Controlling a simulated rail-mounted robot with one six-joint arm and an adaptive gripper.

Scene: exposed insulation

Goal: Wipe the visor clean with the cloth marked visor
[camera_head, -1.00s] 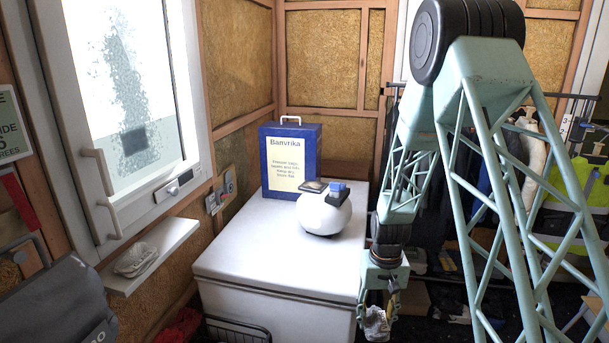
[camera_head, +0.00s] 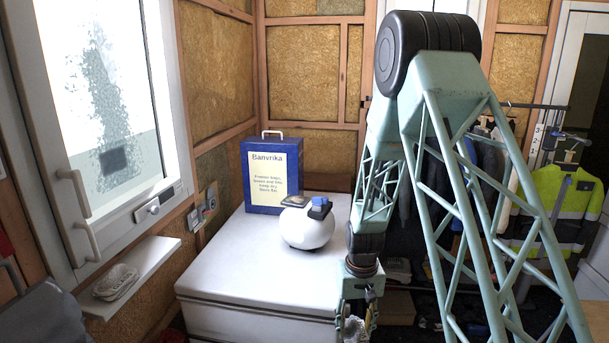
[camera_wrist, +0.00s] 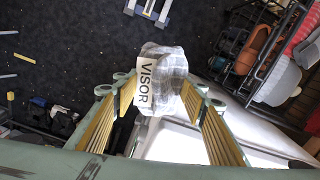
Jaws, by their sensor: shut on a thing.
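My gripper (camera_head: 356,322) hangs low in front of the white chest, at the bottom of the head view. It is shut on a crumpled pale cloth (camera_head: 353,330). In the wrist view the cloth (camera_wrist: 170,72) sits between the fingertips of my gripper (camera_wrist: 158,92), and a white tag on it reads VISOR. I cannot make out a visor for certain in either view. A round white object (camera_head: 306,229) stands on the chest with a blue block and a dark flat piece on top.
The white chest (camera_head: 250,260) carries a blue Banvrika box (camera_head: 272,210) at the back. A black wire rack (camera_wrist: 255,60) holds several items. Clothes hang at right.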

